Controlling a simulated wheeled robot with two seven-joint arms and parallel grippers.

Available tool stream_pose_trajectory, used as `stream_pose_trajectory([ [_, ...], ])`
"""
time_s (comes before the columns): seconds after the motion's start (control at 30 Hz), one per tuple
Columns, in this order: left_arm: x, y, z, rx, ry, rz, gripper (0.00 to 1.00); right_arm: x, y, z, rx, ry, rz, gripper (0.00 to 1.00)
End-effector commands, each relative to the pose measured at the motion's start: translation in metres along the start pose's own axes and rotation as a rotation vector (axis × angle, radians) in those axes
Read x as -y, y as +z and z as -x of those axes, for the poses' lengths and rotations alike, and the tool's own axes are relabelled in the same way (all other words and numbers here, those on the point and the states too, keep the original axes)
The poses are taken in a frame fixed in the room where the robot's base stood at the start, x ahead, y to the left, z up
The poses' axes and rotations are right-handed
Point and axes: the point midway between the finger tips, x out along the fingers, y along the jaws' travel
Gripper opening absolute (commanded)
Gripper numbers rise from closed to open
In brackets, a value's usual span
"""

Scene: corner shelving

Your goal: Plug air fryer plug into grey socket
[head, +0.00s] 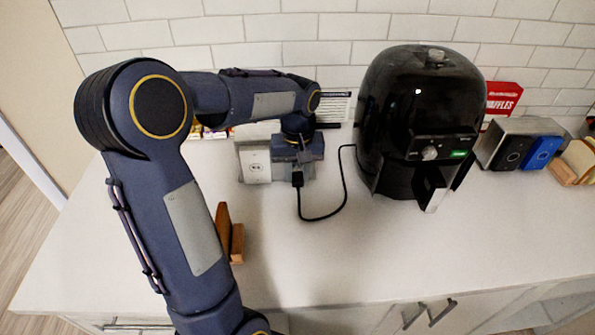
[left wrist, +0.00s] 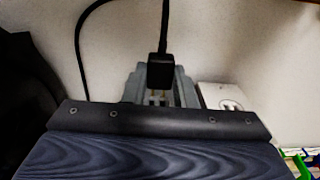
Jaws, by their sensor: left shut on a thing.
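The black air fryer (head: 415,120) stands at the back of the counter, with its cord running left to the black plug (head: 297,180). My left gripper (head: 299,168) is shut on the plug just above the counter. In the left wrist view the plug (left wrist: 160,70) sits between the fingers (left wrist: 160,88), with its metal prongs showing. The light grey socket box (head: 257,166) is just left of the gripper in the head view, apart from the plug. In the left wrist view the socket (left wrist: 222,98) is right of the plug, its face partly visible. My right gripper is out of view.
A brown wooden object (head: 230,235) stands on the counter nearer the front. A toaster (head: 510,142), a red waffles box (head: 503,98) and bread slices (head: 580,158) are at the right. The white counter (head: 360,250) is clear in front of the fryer.

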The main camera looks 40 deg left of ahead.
Motion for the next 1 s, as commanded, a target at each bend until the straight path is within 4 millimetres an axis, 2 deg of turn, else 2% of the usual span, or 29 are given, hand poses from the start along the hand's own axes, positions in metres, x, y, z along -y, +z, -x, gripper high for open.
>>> stream_pose_trajectory([
  [0.67, 0.0001, -0.0001, -0.0001, 0.0, 0.0, 0.0, 0.0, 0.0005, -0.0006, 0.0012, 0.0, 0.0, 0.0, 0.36],
  [1.0, 0.0001, -0.0067, 0.0007, 0.0, 0.0, 0.001, 0.0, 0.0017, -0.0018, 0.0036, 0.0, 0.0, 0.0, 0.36],
])
